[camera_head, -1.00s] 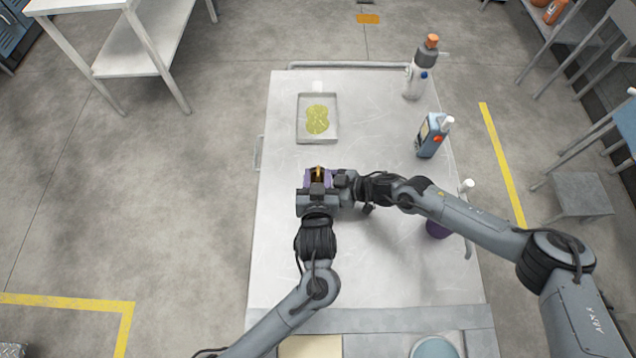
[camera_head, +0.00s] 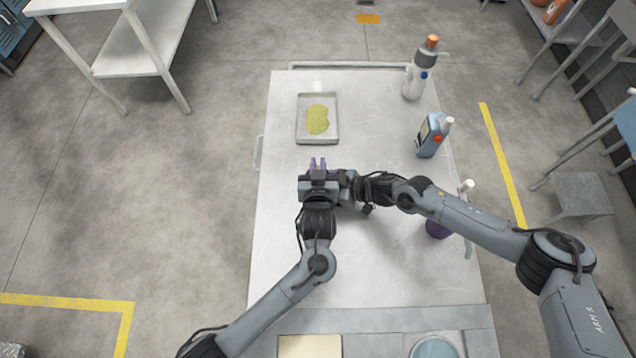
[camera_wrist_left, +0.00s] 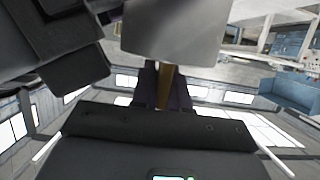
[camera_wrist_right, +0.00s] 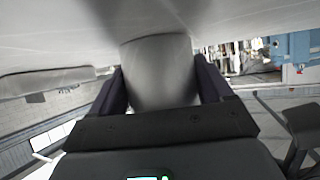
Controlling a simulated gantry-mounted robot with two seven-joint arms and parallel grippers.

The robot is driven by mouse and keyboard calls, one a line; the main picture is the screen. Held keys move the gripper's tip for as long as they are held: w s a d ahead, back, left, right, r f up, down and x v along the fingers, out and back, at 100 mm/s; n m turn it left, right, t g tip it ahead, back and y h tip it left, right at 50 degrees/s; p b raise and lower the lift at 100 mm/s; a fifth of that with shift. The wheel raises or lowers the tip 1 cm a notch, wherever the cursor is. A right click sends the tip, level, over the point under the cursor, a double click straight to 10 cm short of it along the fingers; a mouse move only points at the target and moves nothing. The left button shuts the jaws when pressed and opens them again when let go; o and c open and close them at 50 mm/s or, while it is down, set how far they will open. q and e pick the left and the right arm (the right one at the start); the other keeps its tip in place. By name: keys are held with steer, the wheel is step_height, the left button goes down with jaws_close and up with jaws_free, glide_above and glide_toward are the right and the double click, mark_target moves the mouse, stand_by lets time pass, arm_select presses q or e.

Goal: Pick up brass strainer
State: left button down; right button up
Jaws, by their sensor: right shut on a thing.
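My left gripper (camera_head: 318,164) points toward the back of the table, with its two purple fingers close together. In the left wrist view a narrow brass-coloured piece (camera_wrist_left: 165,84), possibly part of the brass strainer, lies between these fingers; whether they grip it is unclear. My right gripper (camera_wrist_right: 160,88) comes in from the right, just behind the left one, and is shut on a smooth grey metal piece (camera_wrist_right: 158,72). A grey metal piece (camera_wrist_left: 172,30) also fills the top of the left wrist view, just beyond the left fingers. In the head view my arms hide most of this spot.
A shallow tray (camera_head: 301,134) with a yellow-green patch stands behind the grippers. A blue container (camera_head: 431,137) and an orange-capped bottle (camera_head: 414,80) stand at the right. A purple object (camera_head: 437,229) is partly under my right arm. The left front of the table (camera_head: 275,265) is clear.

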arm_select(q)
steer(key=shift+r, duration=0.1)
stand_by(0.4)
step_height(320, 180, up, 12)
steer(key=s, duration=1.8)
arm_select(e)
steer(key=o, duration=0.7)
steer(key=shift+d, duration=0.1)
